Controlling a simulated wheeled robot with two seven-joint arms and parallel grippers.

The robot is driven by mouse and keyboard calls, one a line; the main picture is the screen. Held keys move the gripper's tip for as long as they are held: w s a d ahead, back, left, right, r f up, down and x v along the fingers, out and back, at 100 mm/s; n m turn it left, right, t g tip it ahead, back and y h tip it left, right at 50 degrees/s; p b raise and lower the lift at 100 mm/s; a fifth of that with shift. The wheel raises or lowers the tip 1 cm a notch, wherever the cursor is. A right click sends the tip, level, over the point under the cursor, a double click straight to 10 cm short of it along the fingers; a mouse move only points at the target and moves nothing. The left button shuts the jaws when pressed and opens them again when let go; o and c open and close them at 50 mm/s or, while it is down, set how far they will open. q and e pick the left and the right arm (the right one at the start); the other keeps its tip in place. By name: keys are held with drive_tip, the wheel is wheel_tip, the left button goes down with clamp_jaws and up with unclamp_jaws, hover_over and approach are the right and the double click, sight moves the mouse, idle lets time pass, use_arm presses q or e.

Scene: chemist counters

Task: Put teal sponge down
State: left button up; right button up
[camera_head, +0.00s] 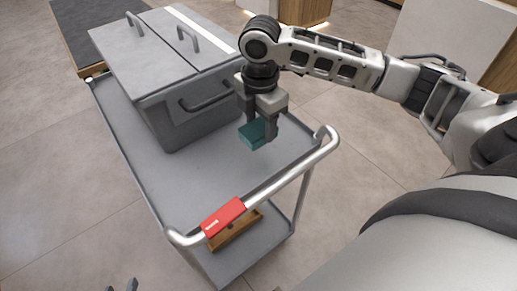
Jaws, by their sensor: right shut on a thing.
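The teal sponge (252,136) is a small block held between the fingers of my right gripper (258,130), whose arm comes in from the right. The gripper points down and is shut on the sponge. The sponge appears above the top shelf of a grey cart (205,180), near its right edge. I cannot tell whether it touches the shelf. My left gripper (121,286) shows only as two dark tips at the bottom edge, with a gap between them; the rest is cut off.
A grey lidded box (190,110) with handles fills the cart's far part, just left of my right gripper. A wooden tray (236,232) is on the lower shelf. The near top shelf is clear.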

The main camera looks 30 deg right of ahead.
sight(260, 127)
wheel_tip(260, 127, down, 7)
drive_tip(key=shift+r+b, duration=0.1)
drive_tip(key=shift+b, duration=0.25)
use_arm(q)
drive_tip(key=shift+w+d, duration=0.1)
use_arm(e)
drive_tip(key=shift+f, duration=0.25)
drive_tip(key=o, duration=1)
use_arm(q)
drive_tip(key=shift+f, duration=0.15)
drive_tip(key=shift+f, duration=0.15)
drive_tip(key=shift+r+p, duration=0.45)
drive_tip(key=shift+p, duration=0.35)
use_arm(e)
wheel_tip(260, 127, up, 12)
drive_tip(key=shift+r, duration=0.15)
